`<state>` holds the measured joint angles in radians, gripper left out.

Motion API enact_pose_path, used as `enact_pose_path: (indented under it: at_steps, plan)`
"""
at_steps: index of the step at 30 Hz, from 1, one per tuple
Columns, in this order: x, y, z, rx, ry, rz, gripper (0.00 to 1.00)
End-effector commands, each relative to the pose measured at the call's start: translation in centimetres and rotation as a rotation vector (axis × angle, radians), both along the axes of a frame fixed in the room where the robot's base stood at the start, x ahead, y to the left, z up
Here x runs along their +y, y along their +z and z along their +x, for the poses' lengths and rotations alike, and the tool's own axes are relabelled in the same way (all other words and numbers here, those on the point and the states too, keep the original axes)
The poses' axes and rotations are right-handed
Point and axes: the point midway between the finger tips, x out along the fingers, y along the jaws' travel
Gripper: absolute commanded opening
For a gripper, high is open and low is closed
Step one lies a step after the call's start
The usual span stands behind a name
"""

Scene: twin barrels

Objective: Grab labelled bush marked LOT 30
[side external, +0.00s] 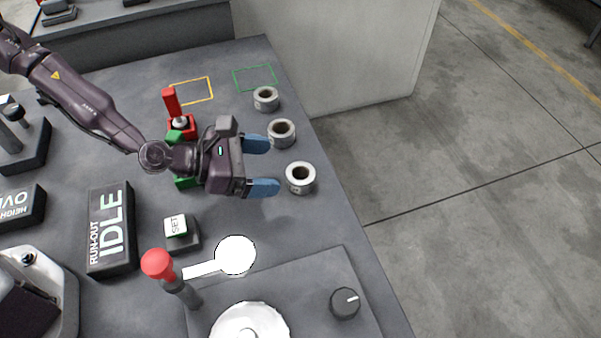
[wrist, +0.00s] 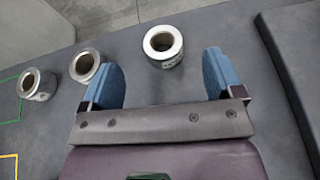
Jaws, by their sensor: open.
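Three short grey hollow bushes stand in a row along the table's right edge in the side view: a near one (side external: 299,187), a middle one (side external: 282,143) and a far one (side external: 266,106). In the wrist view the near bush (wrist: 166,61) lies ahead, between the lines of the fingers; the middle bush (wrist: 82,79) is beside the left finger, and the far bush (wrist: 42,95) is at far left. Small marks show on their sides, too small to read, so I cannot tell which is LOT 30. My gripper (side external: 272,165) is open and empty, its blue fingers (wrist: 162,78) short of the near bush.
A yellow outline (side external: 192,91) and a green outline (side external: 255,78) mark the table behind. A red-handled device (side external: 171,102) stands beyond my gripper. A SET button (side external: 177,226), an IDLE box (side external: 111,230), a red-knobbed lever (side external: 158,264) and a raised panel (side external: 300,290) are nearer.

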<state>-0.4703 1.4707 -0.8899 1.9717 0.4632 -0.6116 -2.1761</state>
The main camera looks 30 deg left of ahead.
Motion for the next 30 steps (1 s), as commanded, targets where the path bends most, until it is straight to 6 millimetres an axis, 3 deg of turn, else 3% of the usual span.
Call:
enact_pose_path:
  at_steps: [1, 6, 21, 30]
  plan:
    - [-0.1, -1.1, 0.0, 0.001, 0.001, -0.001, 0.86]
    - [-0.7, -2.5, 0.6, -0.002, -0.002, 0.001, 0.86]
    - [-5.3, -4.3, 4.2, -0.003, -0.001, 0.0, 0.86]
    - [-5.6, -4.5, 4.5, -0.002, 0.0, -0.001, 0.86]
